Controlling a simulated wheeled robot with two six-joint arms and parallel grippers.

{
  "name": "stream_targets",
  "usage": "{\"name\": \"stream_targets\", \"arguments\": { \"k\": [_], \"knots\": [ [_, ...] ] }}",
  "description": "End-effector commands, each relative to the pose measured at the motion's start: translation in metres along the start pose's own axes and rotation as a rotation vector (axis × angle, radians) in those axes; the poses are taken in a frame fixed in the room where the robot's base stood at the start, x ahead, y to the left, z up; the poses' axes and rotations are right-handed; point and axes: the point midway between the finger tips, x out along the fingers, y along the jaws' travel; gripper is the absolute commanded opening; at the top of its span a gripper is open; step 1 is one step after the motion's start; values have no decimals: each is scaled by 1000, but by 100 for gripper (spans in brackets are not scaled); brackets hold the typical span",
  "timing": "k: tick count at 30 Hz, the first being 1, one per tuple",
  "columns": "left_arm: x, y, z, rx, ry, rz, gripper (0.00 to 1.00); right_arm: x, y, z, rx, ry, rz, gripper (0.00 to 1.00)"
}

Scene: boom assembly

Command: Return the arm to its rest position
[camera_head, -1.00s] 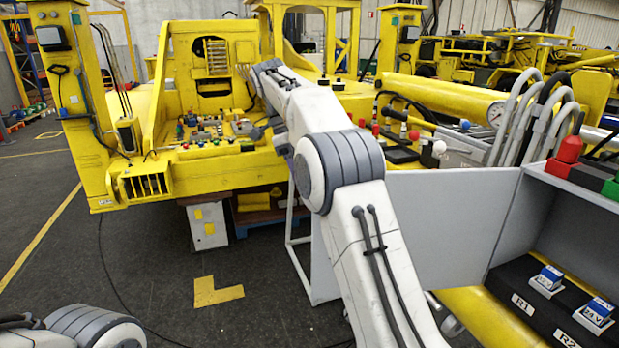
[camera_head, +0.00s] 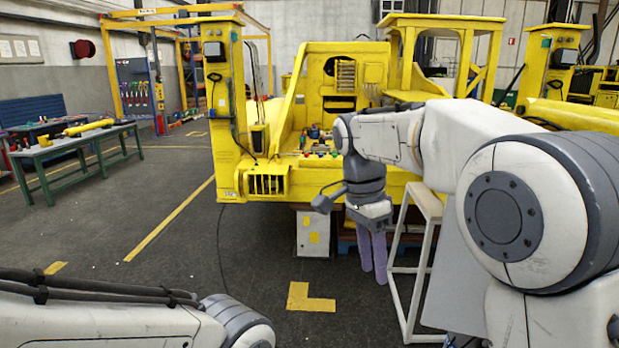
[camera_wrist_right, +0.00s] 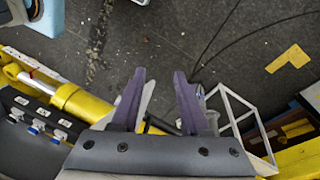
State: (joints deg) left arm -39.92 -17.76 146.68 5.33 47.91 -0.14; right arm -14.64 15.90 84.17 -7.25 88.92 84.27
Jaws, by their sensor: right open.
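My right arm reaches in from the right in the head view. Its gripper (camera_head: 373,256) has two purple fingers that hang downward in front of the yellow machine (camera_head: 290,178). In the right wrist view the two fingers of the right gripper (camera_wrist_right: 160,82) are apart, with nothing held between them, above the dark floor. My left arm shows only as links at the bottom left of the head view. Its gripper is outside the picture.
A white frame stand (camera_head: 397,270) is just right of the right gripper. A workbench (camera_head: 75,148) with yellow parts stands at the far left. In the wrist view, a dark panel (camera_wrist_right: 32,130) with blue-topped parts lies at left. Open floor (camera_head: 170,255) spreads at centre left.

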Motion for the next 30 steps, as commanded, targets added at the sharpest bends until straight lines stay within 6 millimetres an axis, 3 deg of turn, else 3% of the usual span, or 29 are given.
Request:
{"name": "stream_targets", "arguments": {
  "k": [1, 6, 10, 15, 21, 30],
  "knots": [
    [19, -1, 1, 0, 0, 0, 50, 25, 9, 26, -173, -9, -24, 45],
    [48, -3, 2, -2, 0, 0, 50, 87, 47, 94, -749, -26, -118, 45],
    [69, -5, 4, -2, 0, 0, 50, 141, 86, 134, -1166, -16, -193, 45],
    [88, -6, 5, -3, 0, 0, 50, 201, 131, 164, -1585, 16, -273, 45],
    [96, -7, 5, -3, 0, 0, 50, 232, 156, 174, -1811, 48, -318, 45],
    [95, -7, 5, -3, 0, 0, 50, 234, 158, 174, -1833, 51, -319, 45]
  ]
}}
